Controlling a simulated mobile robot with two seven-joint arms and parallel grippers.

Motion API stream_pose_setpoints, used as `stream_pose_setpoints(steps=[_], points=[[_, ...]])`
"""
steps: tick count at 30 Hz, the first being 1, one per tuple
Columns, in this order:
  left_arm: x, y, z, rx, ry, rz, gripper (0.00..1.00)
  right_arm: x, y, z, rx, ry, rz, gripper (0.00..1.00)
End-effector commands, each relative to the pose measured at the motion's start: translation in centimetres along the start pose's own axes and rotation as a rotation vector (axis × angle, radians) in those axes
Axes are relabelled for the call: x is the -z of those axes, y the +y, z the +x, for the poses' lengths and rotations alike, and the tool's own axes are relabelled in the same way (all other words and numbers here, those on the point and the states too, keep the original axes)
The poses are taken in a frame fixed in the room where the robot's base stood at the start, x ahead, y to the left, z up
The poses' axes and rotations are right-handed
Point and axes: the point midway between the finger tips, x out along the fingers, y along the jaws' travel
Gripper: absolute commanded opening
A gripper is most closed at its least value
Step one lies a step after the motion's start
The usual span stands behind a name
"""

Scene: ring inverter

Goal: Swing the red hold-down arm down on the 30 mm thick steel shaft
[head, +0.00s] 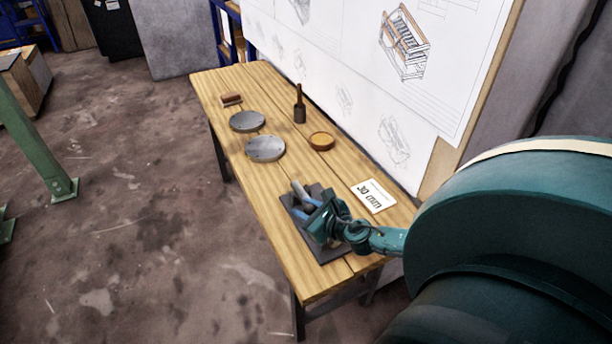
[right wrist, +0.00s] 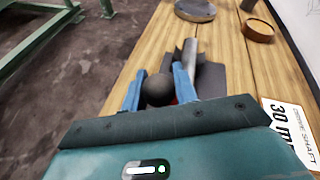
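The steel shaft (head: 299,190) pokes out as a grey cylinder beyond my right gripper (head: 312,218). It also shows in the right wrist view (right wrist: 190,50), lying lengthwise over the dark base plate (head: 325,253). In the right wrist view a dark ball knob (right wrist: 158,90) sits between the two blue fingers of my right gripper (right wrist: 158,84). The fingers lie close on both sides of the knob; whether they press on it I cannot tell. Only a small red patch (right wrist: 173,102) of the hold-down arm shows beside the knob. My left gripper is out of view.
A "30 mm" card (head: 373,196) lies right of the fixture on the wooden table (head: 283,235). Two grey discs (head: 265,148) (head: 247,121), a round wooden dish (head: 321,141), a dark handled tool (head: 299,110) and a brown block (head: 231,100) stand farther back. A drawing board borders the table's right side.

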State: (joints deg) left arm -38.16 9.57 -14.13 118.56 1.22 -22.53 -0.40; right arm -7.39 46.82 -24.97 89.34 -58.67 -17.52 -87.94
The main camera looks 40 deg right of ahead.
Motion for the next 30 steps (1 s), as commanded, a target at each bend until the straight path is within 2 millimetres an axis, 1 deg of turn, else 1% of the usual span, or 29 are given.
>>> stream_pose_setpoints(steps=[1, 8, 17, 20, 23, 30], points=[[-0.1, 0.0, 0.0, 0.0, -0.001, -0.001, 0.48, 0.5, -0.2, 0.0, 0.007, 0.01, -0.001, 0.32], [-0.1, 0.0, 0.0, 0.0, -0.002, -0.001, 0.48, 0.3, -0.2, 0.0, 0.004, 0.006, -0.001, 0.5], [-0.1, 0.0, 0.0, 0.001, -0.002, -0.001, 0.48, 0.2, -0.1, -0.3, 0.002, 0.004, -0.002, 0.5], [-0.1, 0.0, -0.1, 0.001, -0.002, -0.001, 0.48, 0.2, -0.1, -1.2, 0.002, 0.005, -0.003, 0.5], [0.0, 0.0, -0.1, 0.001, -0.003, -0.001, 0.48, 0.2, -0.1, -2.8, 0.0, 0.006, -0.005, 0.5], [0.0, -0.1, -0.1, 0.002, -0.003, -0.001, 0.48, 0.3, 0.0, -7.4, 0.001, 0.008, -0.004, 0.5]])
